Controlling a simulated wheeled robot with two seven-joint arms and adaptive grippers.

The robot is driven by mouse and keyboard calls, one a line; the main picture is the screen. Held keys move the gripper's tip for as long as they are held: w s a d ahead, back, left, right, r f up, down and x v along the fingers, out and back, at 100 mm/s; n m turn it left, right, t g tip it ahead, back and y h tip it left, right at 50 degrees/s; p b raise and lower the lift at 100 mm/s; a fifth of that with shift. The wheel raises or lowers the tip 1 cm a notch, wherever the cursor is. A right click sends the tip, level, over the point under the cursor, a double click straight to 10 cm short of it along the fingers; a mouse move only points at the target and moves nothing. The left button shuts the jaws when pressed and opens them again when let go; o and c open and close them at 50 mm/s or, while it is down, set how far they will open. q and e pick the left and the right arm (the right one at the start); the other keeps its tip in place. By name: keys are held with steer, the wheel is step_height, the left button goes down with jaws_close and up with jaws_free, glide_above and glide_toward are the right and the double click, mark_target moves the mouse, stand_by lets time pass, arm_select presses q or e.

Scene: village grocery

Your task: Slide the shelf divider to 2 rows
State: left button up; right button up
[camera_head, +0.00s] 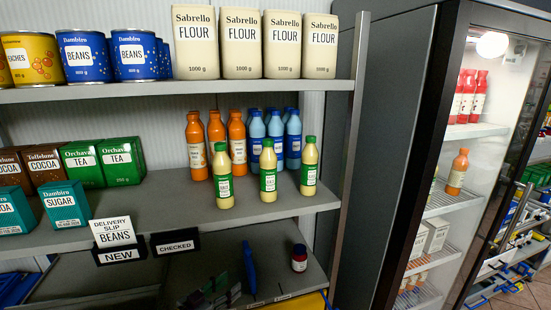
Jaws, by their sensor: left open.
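The shelf divider appears to be the thin blue upright piece (249,268) on the dark lower shelf (275,262), at the bottom middle of the head view. My left gripper (222,287) shows dimly at the bottom edge, dark against the dark shelf, just left of the blue piece. It is open, and I cannot tell whether it touches the divider. My right gripper is not in view.
A small jar with a red label (299,258) stands right of the divider. The shelf above holds bottles, boxes, a "NEW" sign (121,254) and a "CHECKED" sign (175,243). A shelf upright (347,165) and a glass-door fridge (450,190) bound the right side.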

arm_select(q)
steer(key=s+a+f+n+g+y, duration=0.2)
steer(key=s+f+g+y, duration=0.15)
steer(key=s, duration=0.45)
steer(key=s+a+f+n+g+y, duration=0.2)
steer(key=s+a+g+y, duration=0.15)
steer(key=s, duration=0.45)
steer(key=s+a+f+n+g+y, duration=0.2)
steer(key=s+f+y, duration=0.15)
steer(key=s, duration=0.55)
step_height(320, 180, down, 38)
steer(key=s+a+g+b, duration=0.1)
steer(key=s+a+b, duration=0.1)
steer(key=b, duration=0.3)
steer(key=s+a+f+b, duration=0.2)
steer(key=s+a+f, duration=0.1)
steer(key=s+f, duration=0.7)
steer(key=s+a+f+g+b, duration=0.1)
steer(key=s+a+f+b, duration=0.2)
steer(key=s+f, duration=0.8)
step_height(320, 180, down, 4)
steer(key=shift+r+m+y, duration=0.25)
steer(key=shift+m+y, duration=0.05)
steer(key=shift+y, duration=0.05)
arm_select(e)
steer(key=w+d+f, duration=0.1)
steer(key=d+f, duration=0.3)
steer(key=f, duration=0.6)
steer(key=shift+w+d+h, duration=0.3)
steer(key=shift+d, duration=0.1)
